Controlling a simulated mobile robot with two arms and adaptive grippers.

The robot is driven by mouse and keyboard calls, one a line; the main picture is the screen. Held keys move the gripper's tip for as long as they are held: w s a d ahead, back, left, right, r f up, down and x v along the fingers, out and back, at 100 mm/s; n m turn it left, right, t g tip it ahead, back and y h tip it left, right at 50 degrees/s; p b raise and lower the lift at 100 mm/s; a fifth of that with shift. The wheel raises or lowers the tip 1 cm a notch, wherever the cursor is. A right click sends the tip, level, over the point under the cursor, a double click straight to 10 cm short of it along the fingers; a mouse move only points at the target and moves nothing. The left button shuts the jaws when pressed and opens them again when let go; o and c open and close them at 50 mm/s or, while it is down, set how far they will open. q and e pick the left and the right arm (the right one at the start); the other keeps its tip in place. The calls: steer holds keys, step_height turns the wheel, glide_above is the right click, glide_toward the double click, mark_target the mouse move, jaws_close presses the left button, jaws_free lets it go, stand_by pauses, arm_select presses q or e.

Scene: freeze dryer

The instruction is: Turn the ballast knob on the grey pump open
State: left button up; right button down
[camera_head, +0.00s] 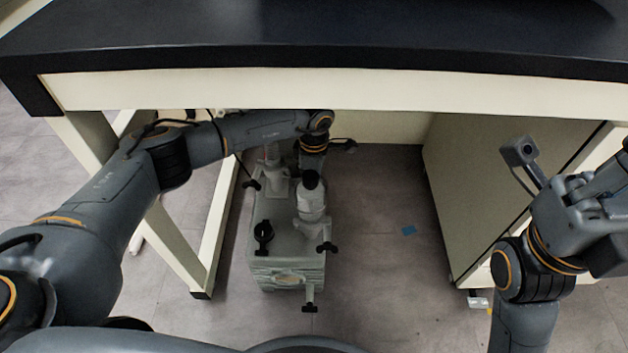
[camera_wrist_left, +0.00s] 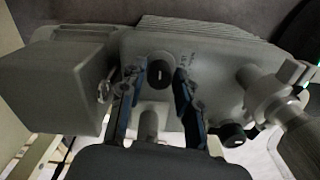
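The grey pump (camera_head: 262,215) stands on the floor under the bench, with several black knobs and fittings on it. My left arm reaches in under the bench over the pump's far end; its gripper is mostly hidden in the head view. In the left wrist view my left gripper (camera_wrist_left: 159,74) is open, with one finger on each side of a round black knob (camera_wrist_left: 160,68) with a white mark on the pump. Contact with the knob cannot be told. A second dark knob (camera_wrist_left: 232,134) shows lower right. My right gripper (camera_head: 600,205) is at the right edge, fingers not clear.
The black bench top (camera_head: 320,45) and its pale front rail (camera_head: 300,90) hang over the pump. A bench leg (camera_head: 180,245) stands left of it and a cabinet (camera_head: 490,190) to the right.

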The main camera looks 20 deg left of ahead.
arm_select(q)
steer(key=shift+o, duration=0.6)
steer(key=shift+n, duration=0.3)
